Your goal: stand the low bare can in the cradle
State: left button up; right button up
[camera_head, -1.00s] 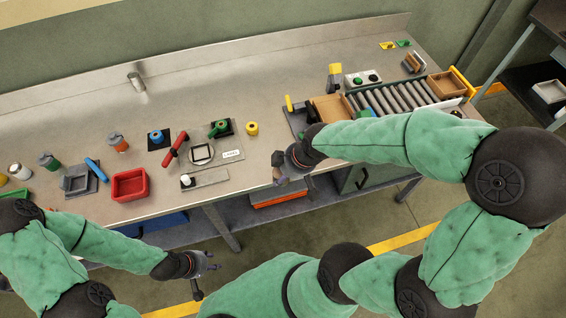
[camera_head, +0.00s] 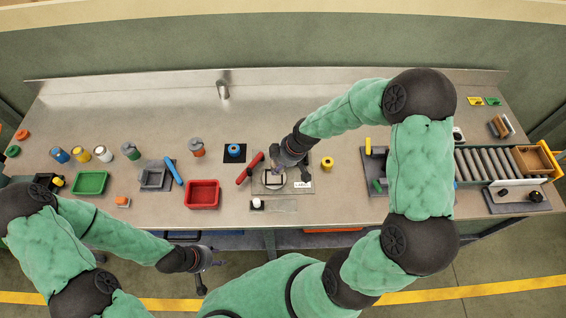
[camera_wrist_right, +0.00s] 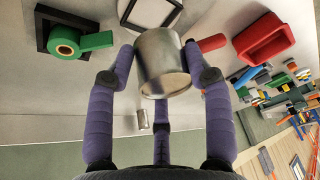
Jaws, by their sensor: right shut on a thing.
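A low bare metal can (camera_wrist_right: 163,62) is between the fingers of my right gripper (camera_wrist_right: 165,75) in the right wrist view, tilted in that picture. The gripper is shut on it. In the head view my right gripper (camera_head: 283,168) is over the labelled plate (camera_head: 303,184) with a dark square frame (camera_head: 273,181), whose outline also shows beyond the can in the wrist view (camera_wrist_right: 150,10). A grey square holder (camera_head: 152,180) sits further left; I cannot tell which of these is the cradle. My left gripper (camera_head: 210,268) is open and empty, in front of the bench.
A red tray (camera_head: 202,194) and a red-handled tool (camera_head: 247,170) are left of the plate. A roller conveyor (camera_head: 485,165) is at the right. The bench's back is clear.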

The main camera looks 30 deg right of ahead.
aim_at(275, 166)
jog(key=shift+w+a+f, duration=0.2)
jog(key=shift+w+a, duration=0.05)
jog(key=shift+w, duration=0.2)
jog(key=shift+w+a+f, duration=0.2)
jog(key=shift+w+a, duration=0.05)
jog(key=shift+w, duration=0.2)
jog(key=shift+f+b, duration=0.9)
jog(key=shift+f, duration=0.85)
jog(key=shift+f+b, duration=0.7)
jog(key=shift+b, duration=0.05)
pick_arm(q)
jog(key=f, duration=0.3)
jog(key=shift+w+a, duration=0.3)
jog(key=shift+a, duration=0.05)
jog(key=shift+f, duration=0.2)
jog(key=shift+f+b, duration=1.45)
jog(key=shift+b, duration=0.25)
pick_arm(e)
jog(key=shift+f, duration=1.1)
jog(key=o, duration=1.3)
